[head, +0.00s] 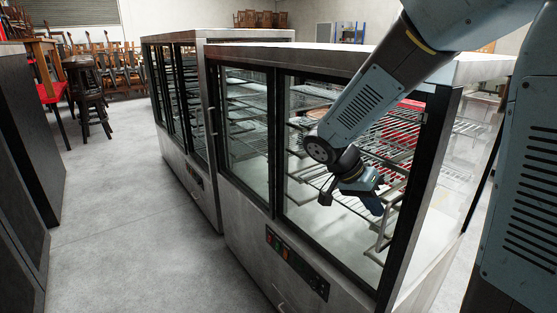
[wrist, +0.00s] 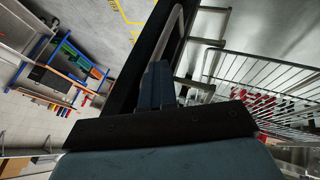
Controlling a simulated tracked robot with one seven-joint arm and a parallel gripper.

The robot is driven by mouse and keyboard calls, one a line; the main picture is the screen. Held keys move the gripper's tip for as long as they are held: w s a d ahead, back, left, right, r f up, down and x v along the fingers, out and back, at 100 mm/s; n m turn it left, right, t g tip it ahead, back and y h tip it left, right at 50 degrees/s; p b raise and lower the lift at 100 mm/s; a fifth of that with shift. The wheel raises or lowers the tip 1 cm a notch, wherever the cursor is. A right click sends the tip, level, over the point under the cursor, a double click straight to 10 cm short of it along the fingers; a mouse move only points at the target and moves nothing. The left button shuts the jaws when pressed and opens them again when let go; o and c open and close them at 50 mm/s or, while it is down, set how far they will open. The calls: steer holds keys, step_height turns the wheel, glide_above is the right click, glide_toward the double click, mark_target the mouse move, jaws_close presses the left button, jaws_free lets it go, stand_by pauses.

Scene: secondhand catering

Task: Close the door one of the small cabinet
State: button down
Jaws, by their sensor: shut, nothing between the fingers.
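The glass-fronted metal cabinet (head: 262,235) stands in the middle of the head view, with dark-framed glass panels on its front. Its right section shows wire shelves, with a dark upright frame (head: 412,200) at its right edge. A slim silver bar handle (head: 387,215) shows beside that frame. I cannot tell how far the door stands open. My gripper (head: 374,204) is at this right section, just left of the handle. In the wrist view my gripper's fingers (wrist: 157,72) are together and empty, close to a curved silver bar (wrist: 172,32) and a dark frame (wrist: 138,68). Contact is unclear.
Another glass cabinet (head: 180,100) stands behind on the left. A dark unit (head: 25,160) lines the left edge, with bare floor (head: 130,220) between. Stools (head: 88,95) and stacked chairs are at the back. Wire shelves (wrist: 262,85) lie right in the wrist view.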

steer(key=w+a+r, duration=0.3)
steer(key=a+r, duration=0.5)
steer(key=a, duration=0.1)
steer(key=s+d+r+n+t+y, duration=0.2)
steer(key=s+d+n+t+y, duration=0.1)
steer(key=s+d, duration=0.3)
steer(key=s+d+r+n+t+y, duration=0.2)
steer(key=s+d+n, duration=0.4)
steer(key=s, duration=0.3)
steer(key=shift+s+d+r+t+y, duration=0.15)
steer(key=shift+s+r+t+y, duration=0.25)
steer(key=shift+y, duration=0.8)
stand_by(1.1)
